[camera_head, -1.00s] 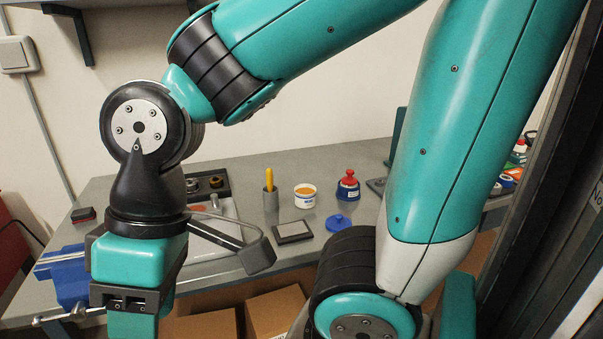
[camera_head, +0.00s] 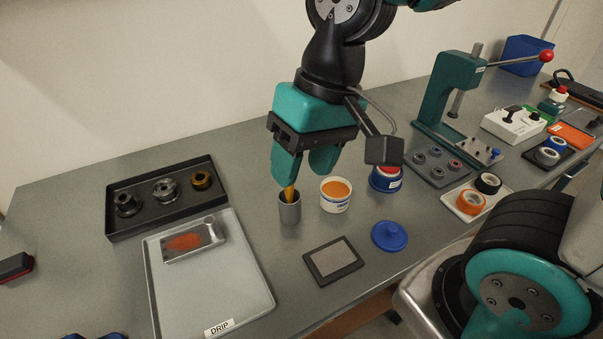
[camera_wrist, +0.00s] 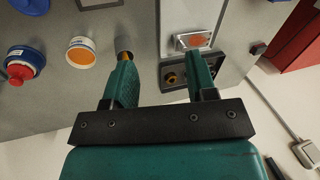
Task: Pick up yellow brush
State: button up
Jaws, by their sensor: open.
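The yellow brush (camera_head: 290,193) stands in a small grey cup (camera_head: 290,212) on the bench. Only a short piece of its handle shows in the head view, just below the left finger. My gripper (camera_head: 306,172) is open above the cup and points down. In the wrist view, the brush (camera_wrist: 124,56) and cup (camera_wrist: 123,43) lie at the tip of the left finger, which hides much of the handle. The gap of my gripper (camera_wrist: 162,64) looks empty there. I cannot tell whether the finger touches the brush.
A tub of orange paste (camera_head: 335,195) and a blue jar (camera_head: 386,179) stand close right of the cup. A blue lid (camera_head: 389,236) and a dark framed pad (camera_head: 333,261) lie in front. A drip tray (camera_head: 250,270) and a black parts tray (camera_head: 140,226) are left.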

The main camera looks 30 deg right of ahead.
jog(key=w+d+r+m+h+p, duration=0.1)
jog(key=w+d+m+p, duration=0.1)
jog(key=w+m, duration=0.5)
jog(key=m+h+p, duration=0.2)
jog(key=m, duration=0.5)
send_over(290, 202)
jog(key=shift+m, duration=0.3)
jog(key=f, duration=0.4)
jog(key=f+p, duration=0.1)
jog(key=f, duration=0.3)
jog(key=f+p, duration=0.1)
jog(key=f, duration=0.3)
jog(key=shift+d, duration=0.35)
jog(key=shift+w+a+f+p, duration=0.15)
jog(key=shift+f+p, duration=0.45)
jog(key=shift+f, duration=0.9)
jog(key=shift+w+a+f+p, duration=0.15)
jog(key=shift+f+p, duration=0.45)
jog(key=shift+f, duration=0.9)
jog(key=shift+d, duration=0.1)
grip_shut()
jog(key=shift+r, duration=0.1)
notch_tip(290, 202, up, 20)
jog(key=b, duration=0.3)
